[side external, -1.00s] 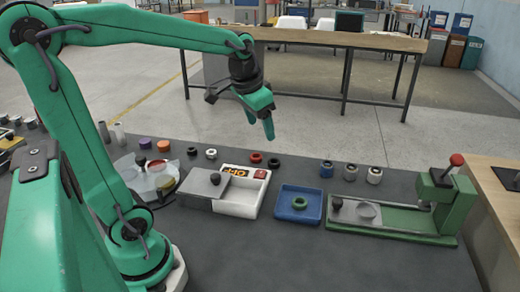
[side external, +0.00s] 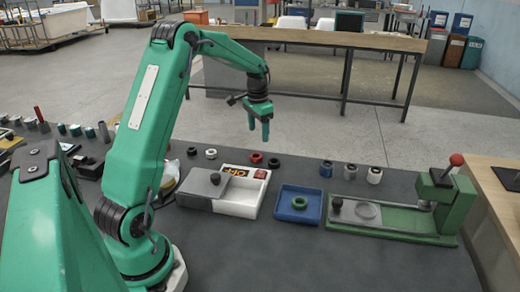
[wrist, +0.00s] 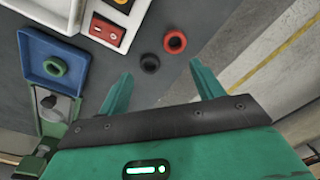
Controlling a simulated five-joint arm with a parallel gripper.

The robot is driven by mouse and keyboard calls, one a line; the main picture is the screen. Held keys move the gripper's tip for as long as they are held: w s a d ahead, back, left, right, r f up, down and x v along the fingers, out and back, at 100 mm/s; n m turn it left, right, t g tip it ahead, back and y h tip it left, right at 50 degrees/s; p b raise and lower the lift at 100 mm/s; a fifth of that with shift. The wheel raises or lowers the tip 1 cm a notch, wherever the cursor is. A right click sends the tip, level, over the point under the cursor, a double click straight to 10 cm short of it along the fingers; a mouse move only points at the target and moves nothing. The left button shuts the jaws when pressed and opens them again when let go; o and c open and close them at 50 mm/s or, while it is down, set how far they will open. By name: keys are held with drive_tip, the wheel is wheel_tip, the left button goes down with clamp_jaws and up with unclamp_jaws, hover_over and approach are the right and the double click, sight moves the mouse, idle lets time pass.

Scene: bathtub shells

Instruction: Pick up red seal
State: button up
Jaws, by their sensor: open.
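The red seal (side external: 257,158) is a small ring lying flat on the dark mat behind the white box. In the wrist view the red seal (wrist: 175,42) lies ahead of the fingertips, nearer the right finger, with a black ring (wrist: 150,62) close beside it. The black ring also shows in the side view (side external: 274,162), just right of the red seal. My gripper (side external: 258,127) is open and empty, pointing down above the red seal. Its two green fingers also show apart in the wrist view (wrist: 160,82).
A white box (side external: 238,207) with a grey lid stands in front of the rings. A blue tray (side external: 281,217) holds a green ring (side external: 299,202). White and black rings lie to the left, several cylinders to the right. A green press (side external: 435,205) stands further right.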

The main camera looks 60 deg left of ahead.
sight(255, 156)
drive_tip(key=a+f, duration=0.1)
drive_tip(key=f, duration=0.1)
drive_tip(key=a+f, duration=0.2)
drive_tip(key=shift+w+a, duration=0.15)
drive_tip(key=shift+a, duration=0.05)
drive_tip(key=shift+w+d+f, duration=0.1)
drive_tip(key=shift+f, duration=3.75)
drive_tip(key=c, duration=1.1)
drive_tip(key=shift+o, duration=0.2)
drive_tip(key=shift+r, duration=0.2)
drive_tip(key=shift+r, duration=0.6)
drive_tip(key=r, duration=0.1)
drive_tip(key=d+r, duration=0.1)
drive_tip(key=r, duration=0.1)
drive_tip(key=shift+r, duration=0.1)
drive_tip(key=d+r, duration=0.6)
drive_tip(key=d, duration=0.4)
drive_tip(key=shift+w+d+r, duration=0.15)
drive_tip(key=shift+w+d, duration=0.05)
drive_tip(key=shift+d, duration=0.15)
